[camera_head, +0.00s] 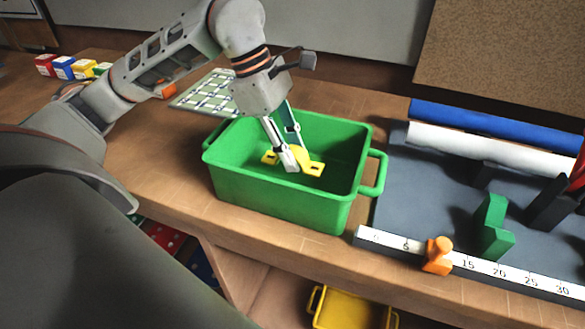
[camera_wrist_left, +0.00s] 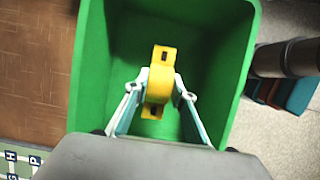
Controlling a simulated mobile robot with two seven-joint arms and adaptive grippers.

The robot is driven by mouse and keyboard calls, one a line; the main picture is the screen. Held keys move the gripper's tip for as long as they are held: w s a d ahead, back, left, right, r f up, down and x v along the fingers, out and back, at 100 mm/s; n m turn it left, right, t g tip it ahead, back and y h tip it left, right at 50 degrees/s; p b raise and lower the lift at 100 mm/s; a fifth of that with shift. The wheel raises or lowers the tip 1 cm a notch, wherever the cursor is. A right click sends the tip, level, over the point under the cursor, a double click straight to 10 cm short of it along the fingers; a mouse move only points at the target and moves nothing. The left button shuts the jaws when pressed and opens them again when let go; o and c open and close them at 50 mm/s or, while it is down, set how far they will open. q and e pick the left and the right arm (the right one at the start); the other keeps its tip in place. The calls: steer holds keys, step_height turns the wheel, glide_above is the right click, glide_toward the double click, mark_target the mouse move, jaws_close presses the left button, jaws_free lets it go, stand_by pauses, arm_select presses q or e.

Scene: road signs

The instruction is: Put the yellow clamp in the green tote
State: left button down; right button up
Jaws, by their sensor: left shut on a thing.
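The yellow clamp (camera_head: 312,168) is a bent strap with a flat holed tab at each end. My left gripper (camera_head: 289,160) is shut on its middle and holds it within the opening of the green tote (camera_head: 275,205). In the left wrist view the clamp (camera_wrist_left: 160,82) sits between the two fingertips of my left gripper (camera_wrist_left: 160,88), with the tote (camera_wrist_left: 92,80) around it. I cannot tell whether the clamp touches the tote floor. My right gripper is not in view.
Right of the tote lies a dark mat with a white roll (camera_head: 490,147), a blue roll (camera_head: 500,122), a green bracket (camera_head: 493,228) and a ruler with an orange slider (camera_head: 438,255). A gridded board (camera_head: 205,92) lies behind. A yellow bin (camera_head: 352,310) stands below.

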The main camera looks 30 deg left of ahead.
mark_target(299, 182)
arm_select(q)
steer(key=shift+f, duration=2.25)
steer(key=shift+f, duration=0.1)
steer(key=c, duration=1.7)
jaws_free()
steer(key=v, duration=1.2)
steer(key=shift+s, duration=0.1)
